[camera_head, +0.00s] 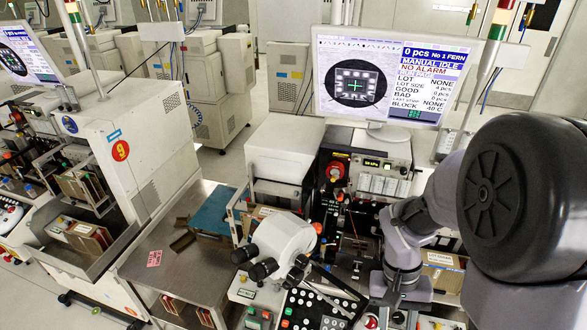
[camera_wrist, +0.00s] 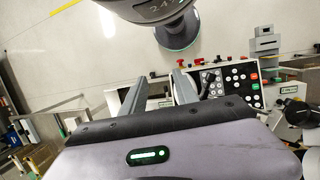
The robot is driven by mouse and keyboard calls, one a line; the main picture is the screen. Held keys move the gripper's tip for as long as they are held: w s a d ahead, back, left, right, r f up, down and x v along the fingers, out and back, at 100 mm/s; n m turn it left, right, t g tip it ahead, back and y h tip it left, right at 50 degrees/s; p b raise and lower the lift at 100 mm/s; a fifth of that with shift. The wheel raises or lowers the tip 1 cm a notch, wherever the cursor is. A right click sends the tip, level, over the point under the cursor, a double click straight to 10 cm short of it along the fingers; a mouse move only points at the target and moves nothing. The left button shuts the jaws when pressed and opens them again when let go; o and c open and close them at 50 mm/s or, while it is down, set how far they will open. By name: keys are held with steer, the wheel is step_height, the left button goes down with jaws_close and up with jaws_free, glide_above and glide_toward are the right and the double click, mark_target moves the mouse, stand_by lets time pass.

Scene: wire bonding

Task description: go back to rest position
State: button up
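My gripper (camera_wrist: 160,85) shows in the wrist view with its two grey fingers apart. The gap between them is empty, with pale floor and part of a white machine panel behind it. In the head view my arm comes in from the right and bends down over the bonding machine's front. The button panel (camera_head: 312,312) is below and left of the wrist there. I cannot clearly make out the fingers in the head view.
A white microscope head (camera_head: 283,240) stands left of my arm. A monitor (camera_head: 385,78) reading "MANUAL IDLE" and "NO ALARM" is behind it. A steel table (camera_head: 165,265) with a blue tray (camera_head: 213,212) is at the left. Another bonding machine (camera_head: 125,140) stands further left.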

steer(key=w+a+f+t+b, duration=0.1)
steer(key=w+a+f+b, duration=0.1)
steer(key=w+b, duration=0.15)
steer(key=s+a+f+m+t+y+b, duration=0.1)
steer(key=s+a+f+t+y+b, duration=0.2)
steer(key=b, duration=1.7)
steer(key=shift+s+a+f+t+b, duration=0.35)
steer(key=shift+s+a+f+t, duration=0.45)
steer(key=shift+s+a+t, duration=1.45)
